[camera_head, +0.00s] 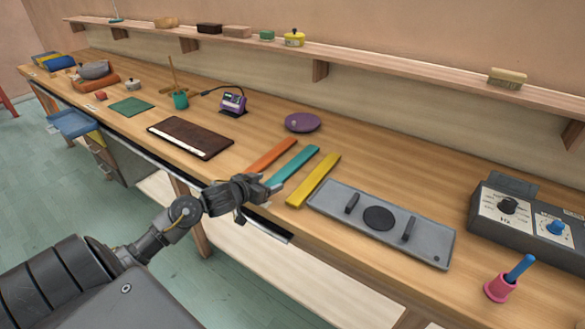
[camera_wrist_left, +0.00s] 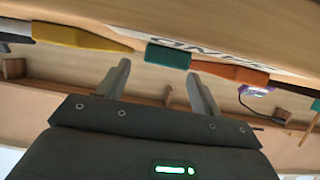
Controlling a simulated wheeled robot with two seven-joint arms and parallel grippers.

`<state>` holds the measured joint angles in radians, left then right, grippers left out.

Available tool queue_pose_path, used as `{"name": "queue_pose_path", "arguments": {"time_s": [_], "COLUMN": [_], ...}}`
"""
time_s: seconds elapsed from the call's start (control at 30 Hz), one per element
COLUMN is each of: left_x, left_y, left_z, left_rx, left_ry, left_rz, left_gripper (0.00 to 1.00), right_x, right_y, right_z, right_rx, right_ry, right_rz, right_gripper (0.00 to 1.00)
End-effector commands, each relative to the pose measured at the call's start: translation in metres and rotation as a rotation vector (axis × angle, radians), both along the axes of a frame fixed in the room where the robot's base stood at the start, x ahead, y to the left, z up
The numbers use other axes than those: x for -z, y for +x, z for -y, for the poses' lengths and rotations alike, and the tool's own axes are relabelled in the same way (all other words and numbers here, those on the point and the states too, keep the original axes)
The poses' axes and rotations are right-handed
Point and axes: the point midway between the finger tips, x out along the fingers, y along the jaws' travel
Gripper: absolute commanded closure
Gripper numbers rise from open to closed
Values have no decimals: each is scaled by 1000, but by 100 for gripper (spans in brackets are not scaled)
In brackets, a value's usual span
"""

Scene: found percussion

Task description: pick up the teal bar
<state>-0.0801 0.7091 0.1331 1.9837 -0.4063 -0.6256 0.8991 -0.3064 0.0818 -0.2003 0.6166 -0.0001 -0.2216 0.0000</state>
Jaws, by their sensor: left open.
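The teal bar (camera_head: 294,165) lies on the wooden workbench between an orange bar (camera_head: 271,155) and a yellow bar (camera_head: 315,180). My left gripper (camera_head: 266,193) is at the bench's front edge, close to the near end of the teal bar. In the left wrist view my left gripper (camera_wrist_left: 160,78) is open with nothing between its fingers. There the teal bar (camera_wrist_left: 168,55) shows just beyond the fingertips, between the yellow bar (camera_wrist_left: 80,37) and the orange bar (camera_wrist_left: 230,72). My right gripper is not in view.
A grey plate with two handles (camera_head: 346,231) lies right of the bars. A brown board (camera_head: 185,143) and a purple disc (camera_head: 302,122) lie to the left and behind. A pink cup (camera_head: 498,290) and a control box (camera_head: 525,222) stand at the right.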

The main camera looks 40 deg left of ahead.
Motion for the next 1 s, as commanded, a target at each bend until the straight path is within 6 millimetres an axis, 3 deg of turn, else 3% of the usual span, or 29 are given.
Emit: {"name": "queue_pose_path", "arguments": {"time_s": [0.13, 0.4, 0.73, 1.0], "left_x": [0, 13, 16, 16], "left_y": [8, 45, 51, 50], "left_z": [1, 0, -1, -1], "left_rx": [1, 1, 2, 2], "left_ry": [-3, -2, 0, 0], "left_rz": [1, 1, 1, 0], "left_gripper": [35, 35, 35, 70], "right_x": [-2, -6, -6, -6], "right_y": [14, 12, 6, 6], "right_z": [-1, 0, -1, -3], "right_rx": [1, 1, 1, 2], "right_ry": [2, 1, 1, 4], "right_rz": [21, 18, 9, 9], "right_gripper": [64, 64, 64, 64]}}
